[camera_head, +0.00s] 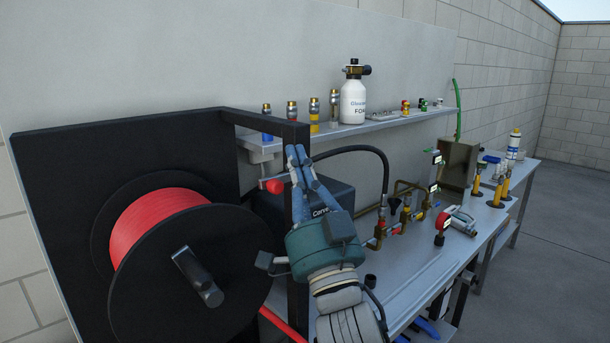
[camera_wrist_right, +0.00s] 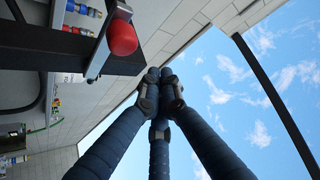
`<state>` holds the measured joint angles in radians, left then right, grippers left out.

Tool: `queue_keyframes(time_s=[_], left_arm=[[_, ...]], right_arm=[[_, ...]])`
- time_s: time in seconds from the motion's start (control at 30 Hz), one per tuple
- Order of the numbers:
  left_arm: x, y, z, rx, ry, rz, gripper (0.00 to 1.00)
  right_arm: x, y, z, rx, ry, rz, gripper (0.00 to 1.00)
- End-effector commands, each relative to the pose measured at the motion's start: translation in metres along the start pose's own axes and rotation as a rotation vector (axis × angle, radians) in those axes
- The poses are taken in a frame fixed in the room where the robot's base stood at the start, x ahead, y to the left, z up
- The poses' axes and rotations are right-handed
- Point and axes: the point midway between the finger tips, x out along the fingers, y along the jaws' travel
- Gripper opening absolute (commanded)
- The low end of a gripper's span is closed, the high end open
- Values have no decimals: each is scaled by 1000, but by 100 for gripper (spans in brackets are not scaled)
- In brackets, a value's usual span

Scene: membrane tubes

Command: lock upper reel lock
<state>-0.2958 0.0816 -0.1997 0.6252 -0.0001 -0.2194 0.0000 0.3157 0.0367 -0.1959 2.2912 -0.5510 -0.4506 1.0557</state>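The reel (camera_head: 190,255) carries a red hose and stands at the left in the head view, with a black crank handle on its face. A red ball knob (camera_head: 276,187) on a short grey lever, apparently the upper reel lock, sits by the black frame. It also shows at the upper left in the right wrist view (camera_wrist_right: 122,38). My right gripper (camera_head: 296,152) is at the frame's upper corner, just right of the knob in the head view. Its blue fingers meet at the tips (camera_wrist_right: 160,90) with nothing visible between them, apart from the knob. My left gripper is out of view.
The black frame (camera_head: 265,122) borders the reel. Behind it a wall shelf (camera_head: 385,122) holds several fittings and a white bottle (camera_head: 353,100). A workbench (camera_head: 415,275) with valves and pipes stands to the right. Open floor (camera_head: 560,230) lies at the far right.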

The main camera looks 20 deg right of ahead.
Motion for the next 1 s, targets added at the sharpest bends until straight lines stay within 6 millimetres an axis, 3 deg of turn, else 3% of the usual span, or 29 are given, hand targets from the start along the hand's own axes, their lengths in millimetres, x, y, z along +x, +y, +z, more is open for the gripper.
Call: queue_keyframes(time_s=[0.03,0.1,0.33,1.0], left_arm=[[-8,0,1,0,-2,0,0],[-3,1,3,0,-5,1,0],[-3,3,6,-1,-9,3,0],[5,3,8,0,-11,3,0]], right_arm=[[10,-2,-2,-2,1,0,0],[-4,2,13,2,-5,5,0],[-19,0,29,2,-1,1,0],[-25,3,36,-37,0,-32,0]])
